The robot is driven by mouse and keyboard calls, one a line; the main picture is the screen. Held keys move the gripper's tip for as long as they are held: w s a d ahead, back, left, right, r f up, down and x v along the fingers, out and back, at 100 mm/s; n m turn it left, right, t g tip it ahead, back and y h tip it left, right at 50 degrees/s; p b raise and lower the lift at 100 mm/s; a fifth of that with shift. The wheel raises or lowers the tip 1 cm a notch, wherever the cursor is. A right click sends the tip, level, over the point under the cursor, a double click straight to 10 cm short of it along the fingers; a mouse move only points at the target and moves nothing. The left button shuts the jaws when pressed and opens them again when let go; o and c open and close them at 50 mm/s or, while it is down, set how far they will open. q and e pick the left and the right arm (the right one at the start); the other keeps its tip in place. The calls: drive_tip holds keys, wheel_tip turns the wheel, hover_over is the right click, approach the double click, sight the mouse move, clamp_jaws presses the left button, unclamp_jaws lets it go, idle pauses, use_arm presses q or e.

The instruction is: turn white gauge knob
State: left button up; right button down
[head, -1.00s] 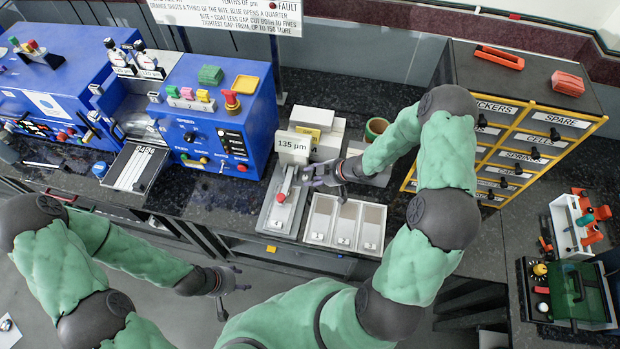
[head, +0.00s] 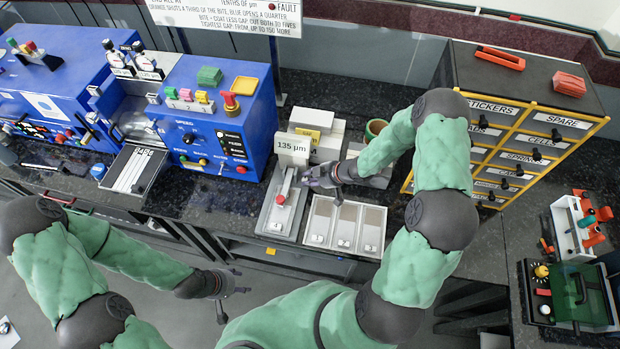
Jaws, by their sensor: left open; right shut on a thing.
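Two micrometer-style gauges stand on top of the blue machine, a left one (head: 115,58) and a right one (head: 146,62), with dark knobs and white parts. I cannot tell which one carries the white knob. My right gripper (head: 310,178) is far to their right, beside a grey measuring stand (head: 280,215) with a red-knobbed lever (head: 281,199) and a "135 µm" display (head: 292,147). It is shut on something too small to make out. My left gripper (head: 240,292) is open and empty, low in the picture in front of the bench.
A white tray with three compartments (head: 345,254) sits right of the stand. A blue control box (head: 220,130) with coloured buttons is to its left. A drawer cabinet (head: 505,65) stands at the right.

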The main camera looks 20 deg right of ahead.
drive_tip(key=shift+s+a+f+m+t+h+b, duration=0.25)
drive_tip(key=shift+m+h+b, duration=0.4)
drive_tip(key=shift+b, duration=0.8)
drive_tip(key=shift+w+a+r+m+t+h+b, duration=0.1)
drive_tip(key=shift+m+t+h+b, duration=0.25)
drive_tip(key=shift+m+b, duration=0.8)
drive_tip(key=shift+s+a+f+m+t+h+b, duration=0.15)
drive_tip(key=shift+m+t+h+b, duration=0.25)
drive_tip(key=shift+b, duration=1.4)
drive_tip(key=shift+a+r+m+h+b, duration=0.1)
drive_tip(key=shift+r+m+h+b, duration=0.15)
drive_tip(key=shift+m+h+b, duration=0.8)
drive_tip(key=shift+n+y+b, duration=0.3)
drive_tip(key=shift+n+y, duration=0.05)
drive_tip(key=c, duration=1.1)
unclamp_jaws()
drive_tip(key=shift+a+r, duration=0.1)
drive_tip(key=shift+d+r, duration=0.15)
drive_tip(key=shift+d, duration=0.05)
drive_tip(key=v, duration=1.1)
drive_tip(key=shift+s+a+r, duration=0.1)
drive_tip(key=shift+s+r, duration=0.05)
drive_tip(key=shift+s, duration=0.15)
